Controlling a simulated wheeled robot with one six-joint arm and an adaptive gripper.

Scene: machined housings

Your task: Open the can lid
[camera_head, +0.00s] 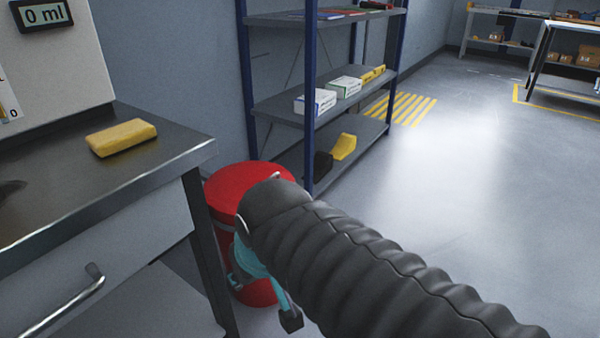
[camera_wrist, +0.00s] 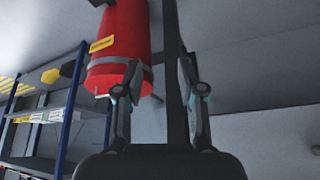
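A red can (camera_head: 224,188) with a grey band below its top stands on the floor beside the workbench. Its red lid looks shut, and my arm covers part of it in the head view. The can also shows upside down in the wrist view (camera_wrist: 122,40), with a yellow label and a small dark part at the top edge. My gripper (camera_head: 263,300) is in front of the can's side, below lid height. In the wrist view my gripper (camera_wrist: 160,72) has its two fingers spread apart with nothing held; the left finger overlaps the can. Contact cannot be told.
The metal workbench (camera_head: 165,155) with a yellow sponge (camera_head: 122,137) stands left of the can. Its dark leg (camera_wrist: 174,75) shows between my fingers in the wrist view. A blue-framed shelf (camera_head: 285,105) with boxes stands behind the can. Floor to the right is clear.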

